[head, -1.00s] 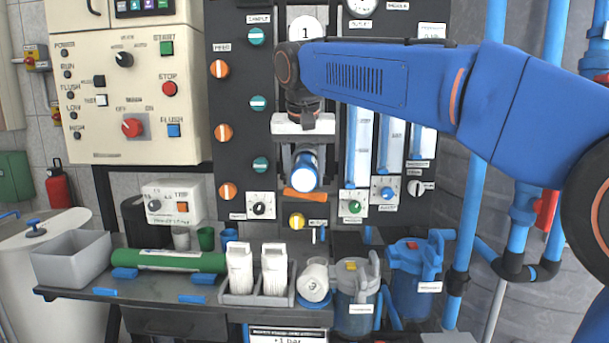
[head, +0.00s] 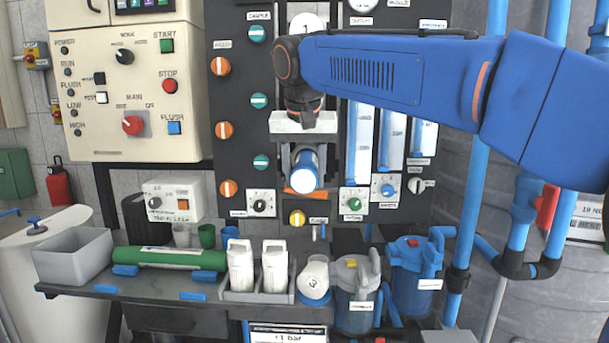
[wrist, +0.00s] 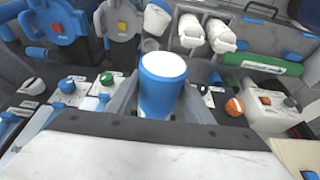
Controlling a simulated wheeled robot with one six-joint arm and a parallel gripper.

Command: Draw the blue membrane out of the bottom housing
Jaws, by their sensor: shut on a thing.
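The blue membrane (head: 306,165) is a blue cylinder with a white round end facing me, in front of the dark rack panel. It also shows in the wrist view (wrist: 163,92), between the two grey fingers. My gripper (head: 305,158) is shut on its sides; the fingers also show in the wrist view (wrist: 160,105). The bottom housing cannot be made out behind the membrane and gripper, so I cannot tell whether the membrane's far end is inside it. An orange piece (head: 290,191) shows just below the membrane. A white round face marked 1 (head: 303,20) is above, partly behind my arm.
Knobs surround the membrane on the panel. Blue pipes (head: 478,190) stand at right.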

